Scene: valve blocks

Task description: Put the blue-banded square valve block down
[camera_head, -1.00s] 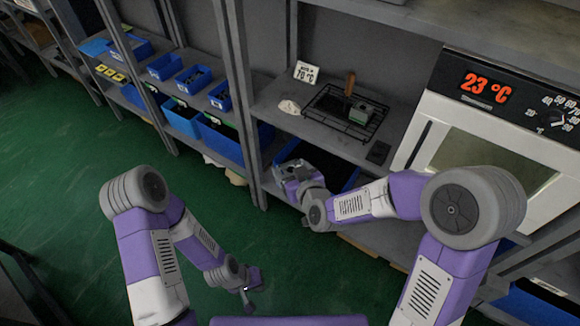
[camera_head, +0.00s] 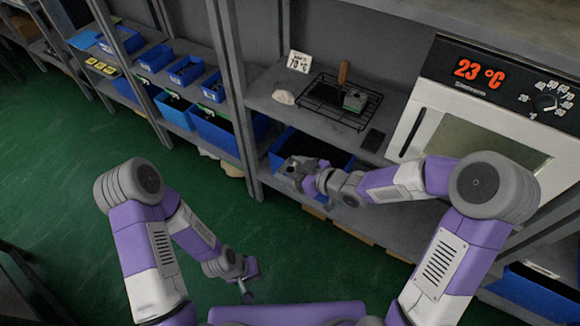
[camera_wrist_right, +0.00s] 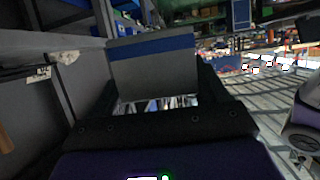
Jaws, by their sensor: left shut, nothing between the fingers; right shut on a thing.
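The square valve block (camera_wrist_right: 155,78) is grey with a blue band across its upper part in the right wrist view. My right gripper (camera_head: 298,174) is shut on it, with dark fingers on either side of the block. In the head view the gripper holds it over the blue bin (camera_head: 340,158) on the lower shelf. The block is small and hard to make out there. I cannot tell whether anything touches it from below. My left gripper (camera_head: 246,286) is shut and empty, low over the green floor.
On the shelf above the bin, a wire rack (camera_head: 322,108) holds another grey block (camera_head: 355,101) and a wooden-handled tool (camera_head: 344,72). An oven (camera_head: 500,120) reading 23 °C stands right.

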